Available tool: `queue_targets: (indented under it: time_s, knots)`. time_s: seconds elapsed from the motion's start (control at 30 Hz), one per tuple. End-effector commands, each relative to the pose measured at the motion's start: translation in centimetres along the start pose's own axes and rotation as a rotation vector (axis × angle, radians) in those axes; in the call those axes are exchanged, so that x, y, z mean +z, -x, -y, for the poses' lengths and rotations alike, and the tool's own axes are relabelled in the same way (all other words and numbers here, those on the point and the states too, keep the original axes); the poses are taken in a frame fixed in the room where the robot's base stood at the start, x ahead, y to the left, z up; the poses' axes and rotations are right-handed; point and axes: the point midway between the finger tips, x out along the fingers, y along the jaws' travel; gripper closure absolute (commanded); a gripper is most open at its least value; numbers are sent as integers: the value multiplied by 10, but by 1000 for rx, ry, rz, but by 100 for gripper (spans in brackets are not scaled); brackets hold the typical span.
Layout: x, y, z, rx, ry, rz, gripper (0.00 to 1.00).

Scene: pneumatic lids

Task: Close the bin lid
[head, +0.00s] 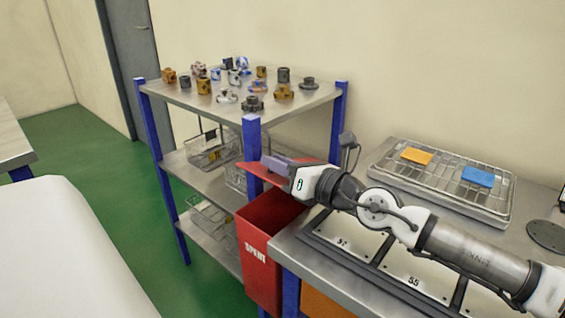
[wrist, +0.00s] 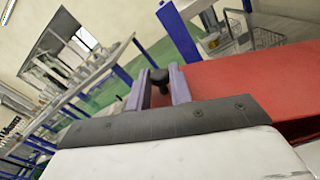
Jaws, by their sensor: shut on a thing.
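The red bin (head: 258,250), marked "SPENT", stands between the shelf rack and the workbench. Its dark inside shows through the open top in the head view. The red lid (head: 253,175) is raised over the back of the bin, apart from the front rim. The lid also shows as a broad red surface in the wrist view (wrist: 240,85). My gripper (head: 274,164) is at the lid, partly covering it. In the wrist view its purple fingers (wrist: 158,75) are shut on a black knob (wrist: 159,77) beside the lid's red surface. How the knob joins the lid is hidden.
A shelf rack (head: 235,105) with blue posts and several metal parts on top stands close behind the bin. The workbench (head: 300,255) at right carries a wire tray (head: 440,185) with an orange and a blue piece. Green floor is free at left.

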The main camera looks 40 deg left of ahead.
Motion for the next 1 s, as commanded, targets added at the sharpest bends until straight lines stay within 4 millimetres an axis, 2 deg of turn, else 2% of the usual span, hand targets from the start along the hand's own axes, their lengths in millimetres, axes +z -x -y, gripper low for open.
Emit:
queue_targets:
  time_s: [0.37, 0.4, 0.57, 0.87, 1.0]
  knots:
    - [-1, 0, 0, 0, 5, 0, 100]
    - [-1, 0, 0, 0, 4, 0, 78]
    - [-1, 0, 0, 0, 4, 0, 58]
    - [1, 0, -1, 0, 4, 0, 58]
    - [14, 0, -5, -1, 5, 0, 58]
